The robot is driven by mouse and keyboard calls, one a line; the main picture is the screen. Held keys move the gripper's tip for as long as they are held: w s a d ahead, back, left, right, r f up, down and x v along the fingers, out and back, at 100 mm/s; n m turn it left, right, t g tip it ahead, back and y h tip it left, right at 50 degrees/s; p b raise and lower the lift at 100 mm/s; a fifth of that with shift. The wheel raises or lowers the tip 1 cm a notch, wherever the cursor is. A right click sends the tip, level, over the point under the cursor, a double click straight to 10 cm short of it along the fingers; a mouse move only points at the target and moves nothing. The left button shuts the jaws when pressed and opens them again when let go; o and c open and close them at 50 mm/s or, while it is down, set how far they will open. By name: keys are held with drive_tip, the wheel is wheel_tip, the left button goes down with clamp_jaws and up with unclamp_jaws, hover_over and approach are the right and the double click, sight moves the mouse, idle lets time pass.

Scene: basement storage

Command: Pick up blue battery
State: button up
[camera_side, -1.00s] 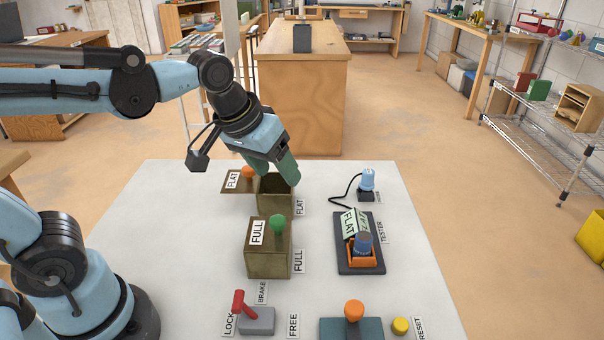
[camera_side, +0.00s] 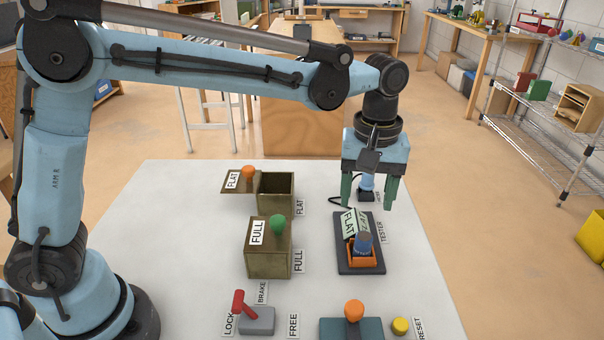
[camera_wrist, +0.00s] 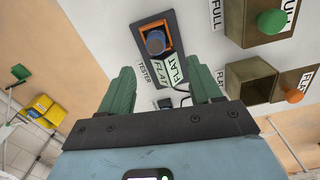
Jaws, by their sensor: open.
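A light blue cylinder (camera_side: 367,181) stands on a small black base behind the tester; a black cable leads from it. A darker blue-grey cylinder (camera_side: 363,242) sits in the orange cradle of the dark tester plate (camera_side: 345,262); it also shows in the wrist view (camera_wrist: 156,42). I cannot tell for sure which one is the blue battery. My gripper (camera_side: 369,198) is open and points down, its green fingers apart on either side of the light blue cylinder in the side view.
Green FLAT flags (camera_side: 350,222) stand on the tester beside the cradle. Left are an open FLAT box (camera_side: 276,206) and a closed FULL box (camera_side: 268,262) with a green knob. In front are a red brake lever (camera_side: 239,302), an orange knob (camera_side: 354,310) and a yellow button (camera_side: 400,325).

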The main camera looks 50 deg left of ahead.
hover_over(364, 236)
drive_tip(key=f, duration=0.5)
drive_tip(key=shift+s+a, duration=0.15)
drive_tip(key=shift+a, duration=0.1)
drive_tip(key=shift+w+d+f, duration=0.1)
drive_tip(key=shift+d+f, duration=0.05)
drive_tip(key=shift+f, duration=1.2)
drive_tip(key=shift+w+d+f, duration=0.1)
drive_tip(key=shift+f, duration=1.2)
drive_tip(key=shift+c, duration=0.3)
clamp_jaws()
drive_tip(key=shift+r, duration=0.1)
